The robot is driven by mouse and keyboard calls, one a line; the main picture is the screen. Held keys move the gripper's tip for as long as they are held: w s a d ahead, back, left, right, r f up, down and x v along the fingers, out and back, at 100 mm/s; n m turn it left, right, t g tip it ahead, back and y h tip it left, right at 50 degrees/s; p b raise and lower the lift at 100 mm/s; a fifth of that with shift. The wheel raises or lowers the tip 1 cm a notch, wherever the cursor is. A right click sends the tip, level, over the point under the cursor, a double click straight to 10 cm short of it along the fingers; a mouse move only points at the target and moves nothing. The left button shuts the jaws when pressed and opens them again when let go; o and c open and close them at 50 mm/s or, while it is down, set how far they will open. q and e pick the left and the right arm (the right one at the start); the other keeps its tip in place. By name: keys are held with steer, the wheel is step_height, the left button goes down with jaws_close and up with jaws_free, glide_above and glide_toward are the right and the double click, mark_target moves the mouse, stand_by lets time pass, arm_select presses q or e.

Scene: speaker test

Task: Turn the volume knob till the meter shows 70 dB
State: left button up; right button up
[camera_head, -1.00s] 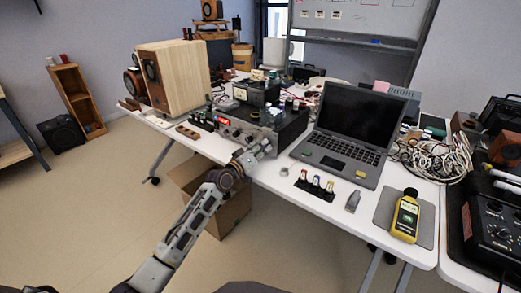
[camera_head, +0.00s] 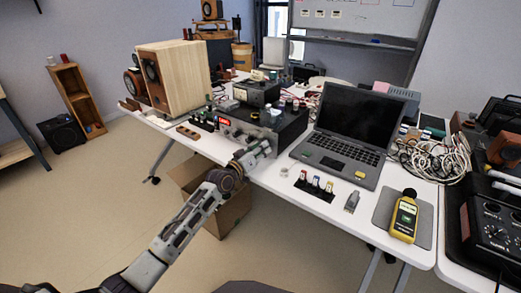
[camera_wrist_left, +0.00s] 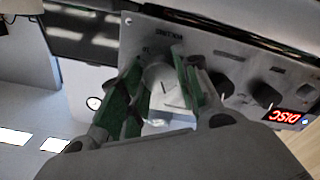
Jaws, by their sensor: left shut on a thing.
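The volume knob (camera_wrist_left: 170,88), pale and round, sits on the amplifier's grey front panel under an upside-down VOLUME label in the left wrist view. My left gripper (camera_wrist_left: 160,85) has its green-padded fingers shut on the knob, one on each side. In the head view my left gripper (camera_head: 263,146) is at the right front of the black amplifier (camera_head: 291,126) and hides the knob. The yellow sound meter (camera_head: 404,217) lies on a grey mat at the table's right front; its reading is too small to tell. My right gripper is not in view.
An open laptop (camera_head: 349,134) stands right of the amplifier, with small colored plugs (camera_head: 316,184) in front. A wooden speaker (camera_head: 178,75) stands at the left. Tangled cables (camera_head: 432,160) lie at the right. A cardboard box (camera_head: 228,212) is under the table.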

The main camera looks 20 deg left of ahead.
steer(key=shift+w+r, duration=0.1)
arm_select(q)
steer(key=o, duration=1)
steer(key=shift+c, duration=0.2)
steer(key=shift+o, duration=0.2)
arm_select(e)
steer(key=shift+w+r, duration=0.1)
arm_select(q)
steer(key=shift+v, duration=1.1)
steer(key=v, duration=0.9)
steer(key=shift+s, duration=0.35)
steer(key=shift+a, duration=0.15)
steer(key=shift+f, duration=0.1)
